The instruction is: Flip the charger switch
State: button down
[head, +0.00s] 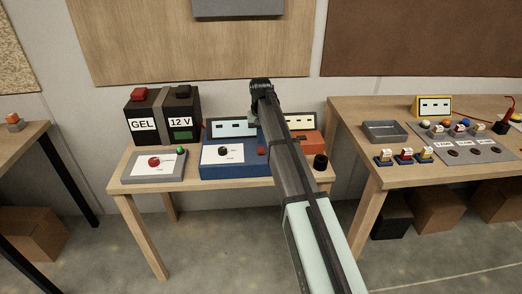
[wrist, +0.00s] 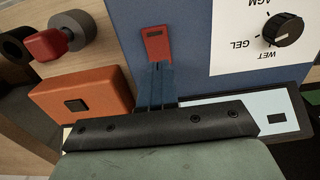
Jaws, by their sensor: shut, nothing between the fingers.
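The blue charger (head: 225,170) stands on the middle table, with a white dial panel, a black knob (head: 223,149) and a red switch (head: 262,151) at its right front. In the wrist view the red switch (wrist: 156,42) sits on the blue face, and the black knob (wrist: 288,30) is at the upper right beside the labels AGM, GEL and WET. My gripper (wrist: 158,68) is shut and empty. Its blue fingertips are at the near edge of the switch; I cannot tell whether they touch. In the head view my arm hides the fingers.
An orange box (wrist: 85,95) and a red knob-like part (wrist: 47,44) lie left of the fingers in the wrist view. A GEL battery (head: 150,105) stands behind a grey box (head: 140,178). The right table (head: 345,125) holds a tray and small parts.

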aim_at(261, 148)
notch_tip(261, 148, up, 5)
jog(key=shift+f, duration=0.15)
dwell(0.5)
